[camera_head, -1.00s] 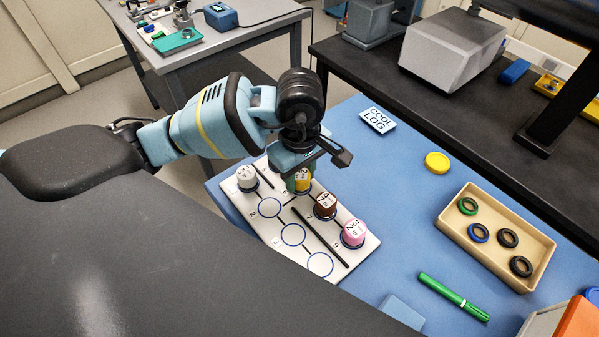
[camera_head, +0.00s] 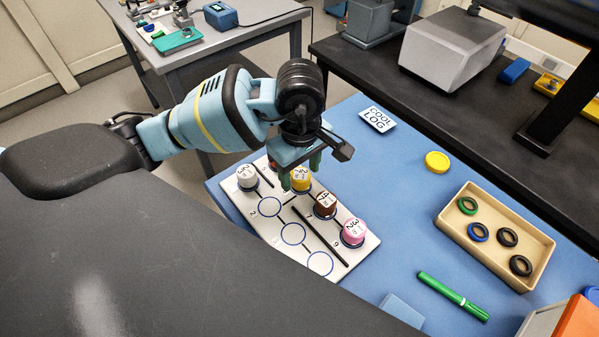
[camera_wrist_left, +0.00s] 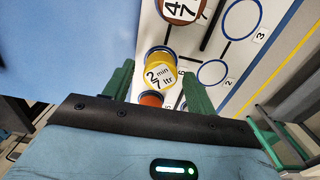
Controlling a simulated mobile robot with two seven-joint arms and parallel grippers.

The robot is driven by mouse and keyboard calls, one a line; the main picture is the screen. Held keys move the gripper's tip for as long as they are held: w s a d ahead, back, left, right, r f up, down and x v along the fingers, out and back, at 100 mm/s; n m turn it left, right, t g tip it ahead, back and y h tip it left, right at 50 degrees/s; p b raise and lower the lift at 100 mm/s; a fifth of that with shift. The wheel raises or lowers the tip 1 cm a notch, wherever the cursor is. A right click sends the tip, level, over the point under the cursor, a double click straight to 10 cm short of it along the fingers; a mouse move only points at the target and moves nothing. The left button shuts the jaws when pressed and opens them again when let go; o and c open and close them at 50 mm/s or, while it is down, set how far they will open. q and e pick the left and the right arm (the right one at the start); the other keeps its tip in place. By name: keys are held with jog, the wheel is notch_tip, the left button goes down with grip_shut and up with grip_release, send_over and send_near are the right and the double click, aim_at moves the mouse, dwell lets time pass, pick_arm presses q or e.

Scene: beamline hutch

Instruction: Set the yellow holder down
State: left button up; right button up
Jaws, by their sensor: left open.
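The yellow holder (camera_head: 302,182) stands upright on the white board (camera_head: 272,228), in the back row. Its label, "2 min 7 ltr", shows in the left wrist view on the yellow holder (camera_wrist_left: 161,74). My left gripper (camera_head: 300,173) is open just above and behind it, with its green fingers pointing down. In the left wrist view the fingers of my left gripper (camera_wrist_left: 158,92) are spread either side of the holder, with gaps. My right gripper is not in view.
Grey (camera_head: 247,178), brown (camera_head: 325,205) and pink (camera_head: 354,233) holders stand on the board. An orange-red one (camera_wrist_left: 151,99) is partly hidden beyond the yellow one. Several printed circles are empty. A tan tray (camera_head: 485,250) of rings and a green marker (camera_head: 453,297) lie right.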

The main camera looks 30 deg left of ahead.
aim_at(300, 174)
pick_arm(q)
notch_tip(300, 174, up, 11)
jog(key=p, duration=0.1)
jog(key=shift+f, duration=0.15)
jog(key=shift+f, duration=0.1)
